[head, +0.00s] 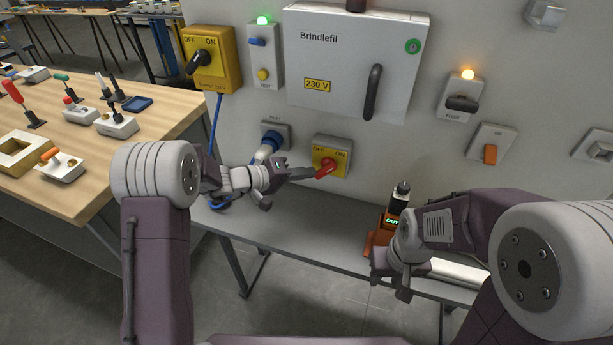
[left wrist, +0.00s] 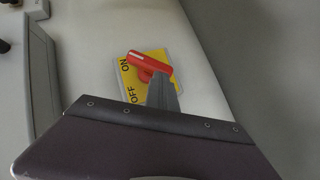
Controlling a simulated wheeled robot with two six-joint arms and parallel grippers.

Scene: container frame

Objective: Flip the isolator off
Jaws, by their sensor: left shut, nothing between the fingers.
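The isolator is a small grey box with a yellow OFF/ON plate (head: 342,164) on the wall panel, below the large cabinet. Its red handle (head: 326,168) also shows in the left wrist view (left wrist: 151,63), lying on the ON side of the plate. My left gripper (head: 312,172) is shut and empty, its tips close beside the handle. In the left wrist view the fingertips (left wrist: 161,84) overlap the handle's lower edge; I cannot tell whether they touch it. My right gripper (head: 390,278) hangs low at the right, away from the isolator; its finger opening is unclear.
A larger yellow OFF/ON switch (head: 224,72) with a black handle is at upper left. A blue plug (head: 268,145) sits left of the isolator, close to my left wrist. An orange device (head: 379,241) stands on the grey shelf (head: 310,225). A wooden bench (head: 130,150) is at left.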

